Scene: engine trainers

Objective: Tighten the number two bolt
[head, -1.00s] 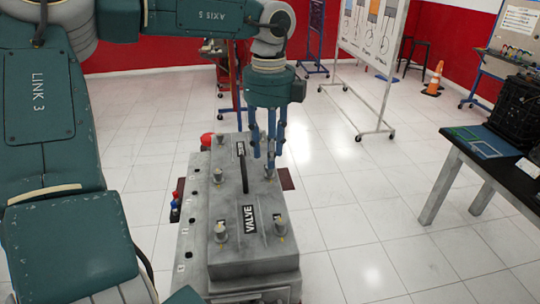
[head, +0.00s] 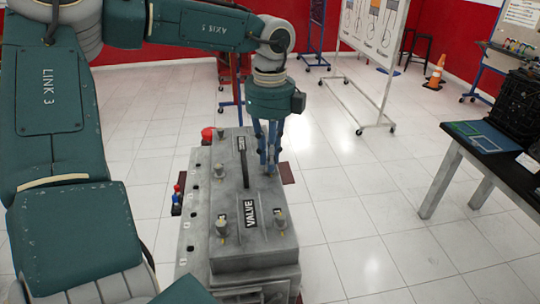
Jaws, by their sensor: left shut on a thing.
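A grey engine block with a valve cover (head: 262,248) labelled "VALVE" stands in the middle of the head view. Several upright bolts stick out of its top: front left (head: 222,226), front right (head: 280,219), middle left (head: 220,170) and back left (head: 219,136). My left gripper (head: 269,169) points down at the right rear of the cover, its blue fingers shut on a bolt there. The fingers mostly hide that bolt. I cannot read which bolt is number two. My right gripper is not in view.
A black handle (head: 243,162) stands up from the cover just left of the fingers. A red part (head: 207,136) is at the block's back left. A black table (head: 495,165) is at the right, a wheeled whiteboard (head: 372,32) behind. The tiled floor between is clear.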

